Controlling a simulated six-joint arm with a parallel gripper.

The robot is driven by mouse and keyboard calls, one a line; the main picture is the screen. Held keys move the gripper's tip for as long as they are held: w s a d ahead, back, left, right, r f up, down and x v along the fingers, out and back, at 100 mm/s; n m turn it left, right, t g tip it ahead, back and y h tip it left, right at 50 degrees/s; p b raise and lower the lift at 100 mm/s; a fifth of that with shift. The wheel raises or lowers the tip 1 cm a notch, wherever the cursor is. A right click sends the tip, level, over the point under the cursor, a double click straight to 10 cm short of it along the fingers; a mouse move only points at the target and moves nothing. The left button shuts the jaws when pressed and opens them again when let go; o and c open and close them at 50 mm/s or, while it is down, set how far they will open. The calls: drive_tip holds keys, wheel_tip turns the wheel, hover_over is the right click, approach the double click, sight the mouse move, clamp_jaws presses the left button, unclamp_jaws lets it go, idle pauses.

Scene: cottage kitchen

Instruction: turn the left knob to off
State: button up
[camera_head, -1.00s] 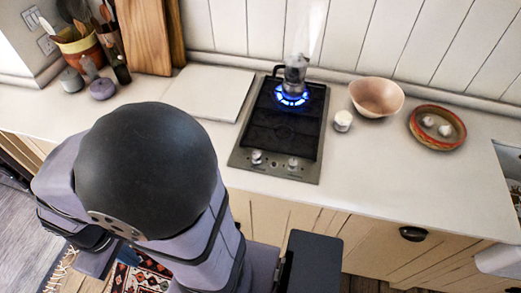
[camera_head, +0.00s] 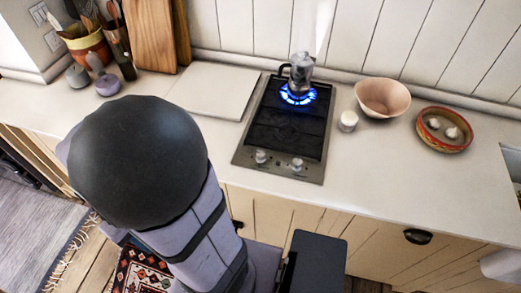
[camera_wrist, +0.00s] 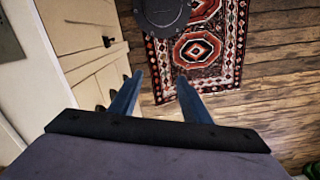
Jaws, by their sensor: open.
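The cooktop (camera_head: 287,128) is a narrow black hob with a steel front strip, set in the counter. Its left knob (camera_head: 261,157) and right knob (camera_head: 297,164) sit on that strip. The rear burner has a blue flame (camera_head: 299,95) under a moka pot (camera_head: 300,70). The exact angle of the left knob is too small to tell. My gripper (camera_wrist: 154,96) shows in the wrist view with its two blue fingers apart and nothing between them. It points down at the floor and rug, away from the knobs. In the head view my arm hides it.
A pale board (camera_head: 213,91) lies left of the cooktop. A patterned rug (camera_wrist: 203,50) lies on the floor. The counter front is clear.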

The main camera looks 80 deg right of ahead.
sight(260, 152)
drive_tip(key=s+d+f+m+b, duration=0.1)
drive_tip(key=s+d+m, duration=0.3)
drive_tip(key=d, duration=0.4)
drive_tip(key=s+d+f+m+b, duration=0.1)
drive_tip(key=s+d+f+m, duration=0.2)
drive_tip(key=s+d, duration=0.3)
drive_tip(key=s+d+f+m+y, duration=0.1)
drive_tip(key=s+d+m, duration=0.3)
drive_tip(key=d, duration=0.8)
drive_tip(key=shift+s+f+m+b, duration=0.4)
drive_tip(key=shift+f+m, duration=0.2)
drive_tip(key=shift+f, duration=0.1)
drive_tip(key=shift+t+h, duration=0.3)
drive_tip(key=d, duration=0.1)
drive_tip(key=s+d, duration=0.1)
drive_tip(key=d, duration=0.1)
drive_tip(key=s+d, duration=0.1)
drive_tip(key=d, duration=0.1)
drive_tip(key=shift+s+r, duration=0.1)
drive_tip(key=shift+r, duration=0.25)
drive_tip(key=d+r+n, duration=0.1)
drive_tip(key=d+r, duration=0.1)
drive_tip(key=d+r+n, duration=0.1)
drive_tip(key=d+r, duration=0.1)
drive_tip(key=d+r+n, duration=0.2)
drive_tip(key=shift+w+d+h, duration=0.15)
drive_tip(key=shift+w+h, duration=0.15)
drive_tip(key=shift+w, duration=0.05)
drive_tip(key=shift+n, duration=0.4)
drive_tip(key=shift+f, duration=0.2)
